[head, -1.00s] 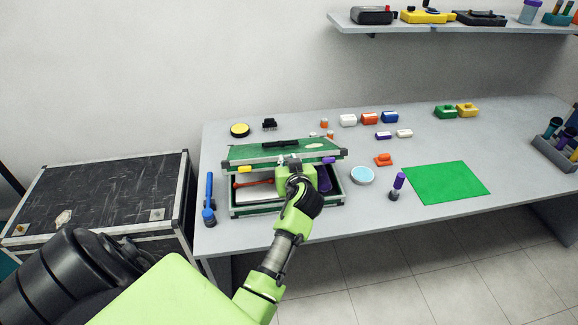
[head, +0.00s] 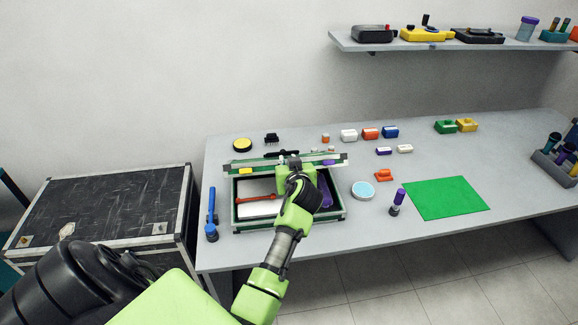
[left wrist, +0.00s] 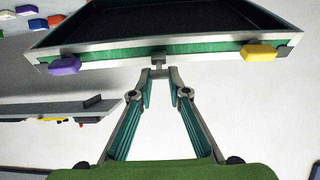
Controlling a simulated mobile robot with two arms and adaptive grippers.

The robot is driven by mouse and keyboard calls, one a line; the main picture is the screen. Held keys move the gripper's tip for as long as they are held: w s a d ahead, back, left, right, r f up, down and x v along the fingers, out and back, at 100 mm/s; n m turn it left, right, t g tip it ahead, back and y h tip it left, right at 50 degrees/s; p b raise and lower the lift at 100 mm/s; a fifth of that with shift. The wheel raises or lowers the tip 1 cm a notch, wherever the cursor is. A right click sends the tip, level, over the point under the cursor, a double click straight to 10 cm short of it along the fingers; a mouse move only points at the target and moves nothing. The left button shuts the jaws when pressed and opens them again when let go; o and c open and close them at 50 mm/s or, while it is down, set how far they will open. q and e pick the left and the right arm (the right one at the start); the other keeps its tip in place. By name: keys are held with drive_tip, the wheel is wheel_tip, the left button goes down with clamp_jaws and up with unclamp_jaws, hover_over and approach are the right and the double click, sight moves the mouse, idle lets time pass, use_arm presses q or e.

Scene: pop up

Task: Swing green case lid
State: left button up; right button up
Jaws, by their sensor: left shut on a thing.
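The green case (head: 252,226) stands on the table with its lid (head: 322,159) raised and tilted, nearly edge-on in the head view. My left gripper (head: 288,165) is shut at the middle of the lid's front edge. In the left wrist view the fingertips (left wrist: 159,76) meet a small tab (left wrist: 160,56) on the silver rim. A purple latch (left wrist: 65,65) and a yellow latch (left wrist: 259,53) sit on that rim, and the lid's inside is dark. Inside the case are a white block, a red tool (head: 255,198) and a purple item (head: 324,190). My right gripper is not in view.
A blue tool (head: 211,212) lies left of the case. A light-blue round tin (head: 363,190), a purple-capped item (head: 398,198) and a green mat (head: 446,198) are to the right. Several small blocks lie behind. A shelf (head: 450,43) hangs above. A black trunk (head: 105,205) stands at left.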

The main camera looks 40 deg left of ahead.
use_arm(q)
drive_tip(key=w+a+r, duration=0.1)
drive_tip(key=w+a+r+p, duration=0.1)
drive_tip(key=a+r, duration=0.1)
drive_tip(key=r, duration=0.1)
drive_tip(key=shift+w, duration=0.4)
drive_tip(key=shift+w+a+r+p, duration=0.4)
drive_tip(key=shift+w+a+r, duration=0.2)
drive_tip(key=shift+a+r, duration=0.1)
drive_tip(key=w+a+r+b, duration=0.1)
drive_tip(key=w+a+r, duration=0.3)
drive_tip(key=w+a, duration=0.2)
idle(0.4)
drive_tip(key=shift+r, duration=0.1)
drive_tip(key=shift+a+b, duration=0.1)
drive_tip(key=shift+b, duration=0.25)
